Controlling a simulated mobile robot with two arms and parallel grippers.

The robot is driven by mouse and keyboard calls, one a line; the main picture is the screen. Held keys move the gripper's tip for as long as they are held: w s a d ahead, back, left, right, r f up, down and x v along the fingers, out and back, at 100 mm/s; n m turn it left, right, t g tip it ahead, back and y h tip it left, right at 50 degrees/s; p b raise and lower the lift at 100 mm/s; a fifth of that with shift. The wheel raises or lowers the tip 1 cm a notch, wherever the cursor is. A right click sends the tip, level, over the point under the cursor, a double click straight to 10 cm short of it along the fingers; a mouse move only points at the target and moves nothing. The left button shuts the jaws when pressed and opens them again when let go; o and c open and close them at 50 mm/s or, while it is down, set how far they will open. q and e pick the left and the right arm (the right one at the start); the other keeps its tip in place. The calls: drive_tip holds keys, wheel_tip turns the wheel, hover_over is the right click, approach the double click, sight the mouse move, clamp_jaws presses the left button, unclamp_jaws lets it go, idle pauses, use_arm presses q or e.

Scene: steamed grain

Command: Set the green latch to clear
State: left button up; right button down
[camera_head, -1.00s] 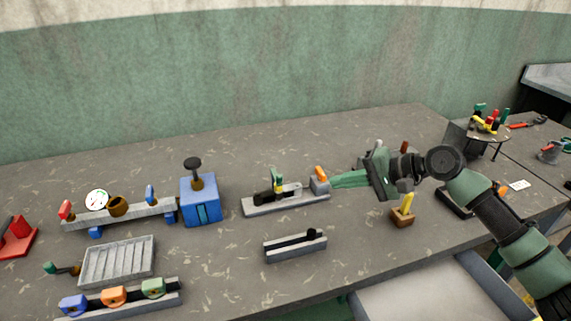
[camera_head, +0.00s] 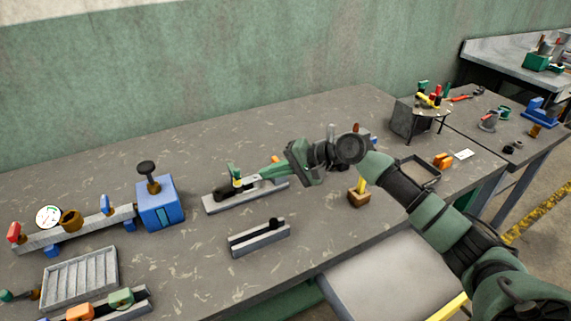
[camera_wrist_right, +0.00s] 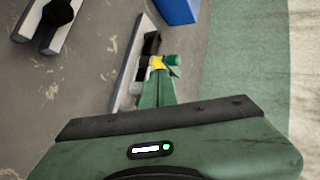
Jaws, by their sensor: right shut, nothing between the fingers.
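A part with a green upright piece (camera_head: 233,171) and a yellow band sits on a grey rail fixture (camera_head: 215,207) mid-table; I cannot tell whether it is the green latch. In the right wrist view the green piece (camera_wrist_right: 173,60) is just beyond my fingertips, beside the yellow part (camera_wrist_right: 158,63). My right gripper (camera_head: 254,177) is shut and empty, its tips close to or touching that part; contact is unclear. A green block (camera_head: 120,299) sits on another rail at front left. My left gripper is not in view.
A blue box with a black knob (camera_head: 158,205) stands left of the fixture. A short grey rail (camera_head: 258,240) lies in front, and a wooden block with a yellow peg (camera_head: 359,197) to the right. A ribbed grey tray (camera_head: 79,279) is at front left.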

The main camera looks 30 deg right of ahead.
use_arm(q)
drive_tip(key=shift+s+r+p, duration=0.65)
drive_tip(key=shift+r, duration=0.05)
use_arm(e)
drive_tip(key=shift+w+a+f, duration=0.25)
drive_tip(key=shift+w+a, duration=0.75)
drive_tip(key=shift+a, duration=0.05)
drive_tip(key=shift+w+a+f, duration=0.25)
drive_tip(key=shift+w+a, duration=0.7)
drive_tip(key=shift+a, duration=0.05)
